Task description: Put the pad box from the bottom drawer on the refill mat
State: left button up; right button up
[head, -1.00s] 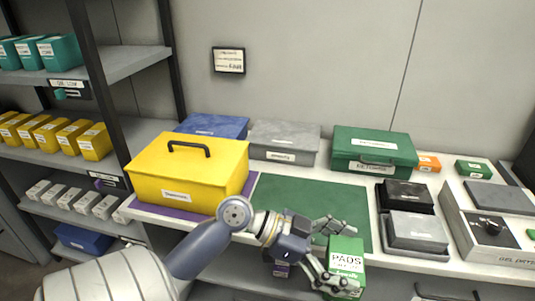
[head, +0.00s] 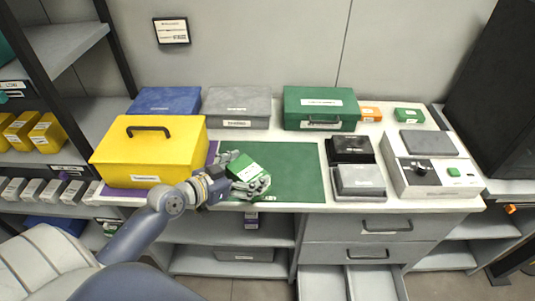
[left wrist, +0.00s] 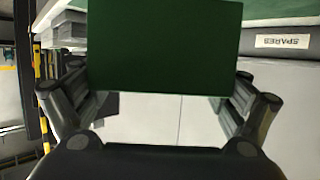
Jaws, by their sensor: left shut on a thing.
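The pad box (head: 246,167) is green with a white label. My left gripper (head: 252,184) is shut on it, and the box looks tilted over the left part of the green refill mat (head: 295,172). I cannot tell whether the box touches the mat. In the left wrist view the plain green face of the pad box (left wrist: 165,45) fills the upper middle, between the two fingers of my left gripper (left wrist: 160,98). Below the counter, an open drawer (head: 375,283) shows at the bottom of the head view. My right gripper is not in view.
A yellow case (head: 150,150) stands left of the mat on a purple mat. Blue (head: 165,101), grey (head: 237,103) and green (head: 320,105) cases stand behind. Black (head: 350,148) and grey (head: 360,178) boxes stand at the right. The mat's right part is clear.

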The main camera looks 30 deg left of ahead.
pick_arm(q)
jog(key=shift+w+f+p, duration=0.4)
jog(key=shift+w+f, duration=0.35)
jog(key=shift+w, duration=1.25)
jog(key=shift+w+f+p, duration=0.45)
jog(key=shift+w+f, duration=0.3)
jog(key=shift+w, duration=1.25)
jog(key=shift+w+f+p, duration=0.4)
jog(key=shift+w+f, duration=0.35)
jog(key=shift+w, duration=1.25)
jog(key=shift+f, duration=0.2)
jog(key=o, duration=0.8)
jog(key=shift+o, duration=0.2)
